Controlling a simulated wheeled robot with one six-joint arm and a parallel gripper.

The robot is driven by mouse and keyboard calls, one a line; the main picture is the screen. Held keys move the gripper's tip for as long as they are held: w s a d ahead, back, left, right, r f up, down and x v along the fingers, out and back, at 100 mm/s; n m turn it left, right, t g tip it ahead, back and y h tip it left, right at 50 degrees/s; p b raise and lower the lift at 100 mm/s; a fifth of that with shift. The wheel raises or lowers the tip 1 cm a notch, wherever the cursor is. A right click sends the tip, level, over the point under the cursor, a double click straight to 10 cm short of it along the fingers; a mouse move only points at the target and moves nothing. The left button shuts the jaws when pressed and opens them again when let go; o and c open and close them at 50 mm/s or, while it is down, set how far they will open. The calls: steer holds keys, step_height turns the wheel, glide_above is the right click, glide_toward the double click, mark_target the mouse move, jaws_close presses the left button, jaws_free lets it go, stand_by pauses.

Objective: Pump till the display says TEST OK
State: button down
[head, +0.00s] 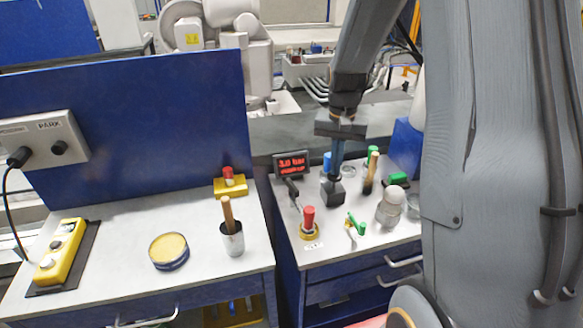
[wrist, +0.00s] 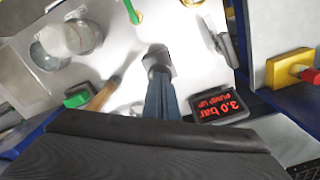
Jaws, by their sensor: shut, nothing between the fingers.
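The display (head: 291,164) is a small black box with red text at the back left of the right-hand bench. In the wrist view the display (wrist: 218,104) appears upside down and reads 3.0 bar, PUMP UP. My gripper (head: 334,180) points down beside the display, to its right, with its fingers together. In the wrist view my gripper (wrist: 157,62) ends at a dark grey block; I cannot tell whether this is fingertips or a pump part beneath them. A dark grey lever-like part (head: 293,188) stands just in front of the display; I cannot tell whether it is the pump.
A red knob on a yellow base (head: 308,218), a green clip-like item (head: 357,223), a wooden handle (head: 372,172) and a glass jar (head: 391,207) crowd the bench. The left bench holds a yellow control box (head: 62,250), a tin (head: 169,250) and a cup (head: 232,240).

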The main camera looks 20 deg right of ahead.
steer(key=shift+f+b, duration=0.35)
steer(key=shift+f, duration=0.55)
steer(key=shift+r+p, duration=1.25)
steer(key=shift+r, duration=0.4)
steer(key=shift+f, duration=0.15)
steer(key=shift+f+b, duration=0.75)
steer(key=shift+f, duration=0.75)
steer(key=shift+r+p, duration=1.15)
steer(key=shift+r, duration=0.4)
step_height(320, 180, up, 6)
steer(key=p, duration=0.4)
